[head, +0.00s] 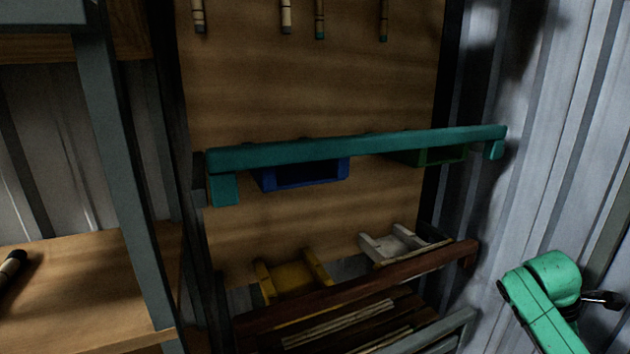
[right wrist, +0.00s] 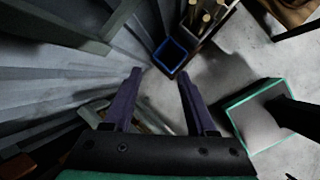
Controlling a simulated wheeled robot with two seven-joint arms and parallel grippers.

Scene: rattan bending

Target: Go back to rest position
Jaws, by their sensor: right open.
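My right gripper (right wrist: 159,73) shows in the right wrist view. Its two dark purple fingers stand apart with nothing between them. The tips point toward the floor and a blue-rimmed container (right wrist: 173,53), apart from it. In the head view a green link of my arm is at the lower right, near the corrugated wall, and no gripper shows there. My left gripper is in neither view.
A teal rail (head: 350,148) crosses a wooden board, with a blue bin (head: 305,180) and a green bin (head: 440,156) behind it. A brown rail (head: 360,285) lies lower. A shelf (head: 90,285) is at left. Corrugated metal wall (head: 560,90) stands at right.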

